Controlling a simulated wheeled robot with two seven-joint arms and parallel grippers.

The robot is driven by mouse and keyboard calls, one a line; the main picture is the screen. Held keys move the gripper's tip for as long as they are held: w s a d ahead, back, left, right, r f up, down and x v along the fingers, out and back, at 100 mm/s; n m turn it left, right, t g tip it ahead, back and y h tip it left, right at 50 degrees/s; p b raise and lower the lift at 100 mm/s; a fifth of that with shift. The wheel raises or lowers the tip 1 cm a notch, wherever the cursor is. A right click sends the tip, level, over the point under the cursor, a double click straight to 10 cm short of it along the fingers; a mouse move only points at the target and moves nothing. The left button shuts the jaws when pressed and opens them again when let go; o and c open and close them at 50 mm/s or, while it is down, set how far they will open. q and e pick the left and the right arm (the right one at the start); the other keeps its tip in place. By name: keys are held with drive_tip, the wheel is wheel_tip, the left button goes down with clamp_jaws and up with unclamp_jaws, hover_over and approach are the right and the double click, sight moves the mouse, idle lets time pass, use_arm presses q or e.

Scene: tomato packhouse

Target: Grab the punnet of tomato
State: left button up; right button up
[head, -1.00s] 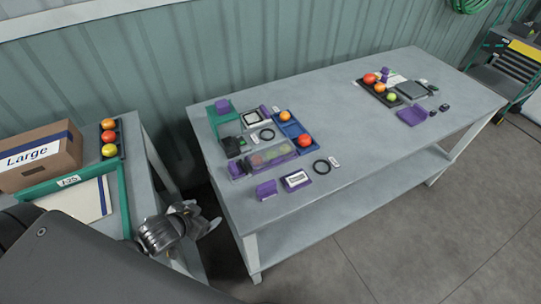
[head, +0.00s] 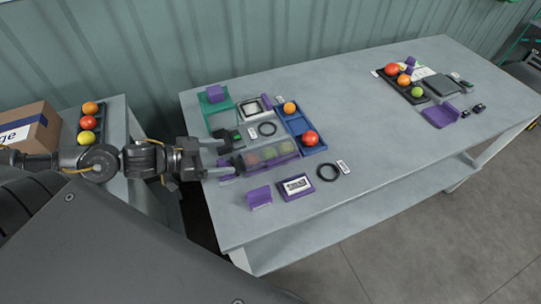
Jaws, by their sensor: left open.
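The clear punnet (head: 268,154) with several reddish and green tomatoes inside lies on the main table, in a purple-edged holder. My left gripper (head: 227,157) reaches in from the left at the table's left edge. Its two fingers are apart and point at the punnet's left end. I cannot tell whether they touch it. My right gripper is not in view.
A purple stand (head: 259,197), a label block (head: 295,187) and a black ring (head: 328,171) lie in front. The middle of the table (head: 365,110) is clear.

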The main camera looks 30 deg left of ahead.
sight(251, 154)
use_arm(q)
drive_tip(key=shift+w+d+f, duration=0.2)
drive_tip(key=shift+w+d, duration=0.1)
drive_tip(key=shift+w, duration=0.1)
drive_tip(key=x, duration=0.3)
drive_tip(key=shift+w+d, duration=0.15)
drive_tip(key=shift+w+d+f, duration=0.2)
drive_tip(key=shift+w+d, duration=0.05)
drive_tip(key=shift+d, duration=0.05)
drive_tip(key=x, duration=0.5)
drive_tip(key=shift+p, duration=0.35)
drive_tip(key=shift+a, duration=0.1)
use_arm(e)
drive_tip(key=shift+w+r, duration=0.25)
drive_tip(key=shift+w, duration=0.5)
use_arm(q)
drive_tip(key=shift+s, duration=0.1)
drive_tip(key=c, duration=1)
drive_tip(key=shift+c, duration=0.2)
drive_tip(key=shift+r, duration=0.1)
